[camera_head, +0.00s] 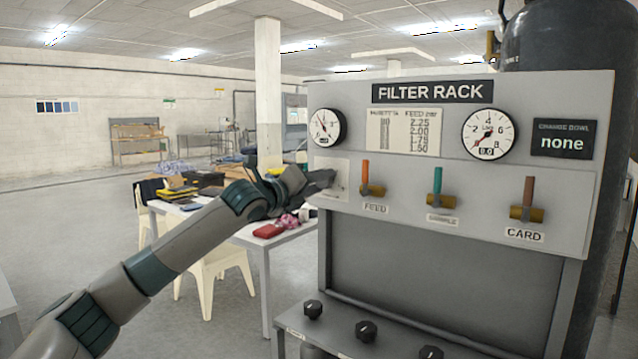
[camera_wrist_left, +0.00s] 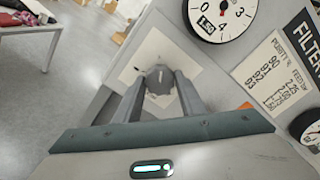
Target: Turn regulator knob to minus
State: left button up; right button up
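The regulator knob (camera_wrist_left: 159,77) is a small grey knob with a light pointer mark, on a pale plate (camera_wrist_left: 141,55) at the left end of the filter rack panel. My left gripper (camera_wrist_left: 161,80) reaches it from the front, with one finger along each side, and looks shut on it. In the head view my left gripper (camera_head: 327,180) hides the knob. The left dial gauge (camera_head: 326,127) sits just above; its small window seems to read 1.50 in the wrist view (camera_wrist_left: 220,18). Plus or minus marks cannot be made out. My right gripper is not in view.
To the right of the knob are an orange lever (camera_head: 365,178), a green lever (camera_head: 437,186) and a brown lever (camera_head: 528,196). Black knobs (camera_head: 366,331) sit on the lower ledge. A cluttered white table (camera_head: 290,238) stands behind my left arm.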

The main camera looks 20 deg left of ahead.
pick_arm(q)
jog(key=c, duration=0.5)
jog(key=n+p, duration=0.8)
jog(key=n, duration=1.2)
jog(key=shift+p, duration=0.3)
dwell(0.4)
jog(key=o, duration=1)
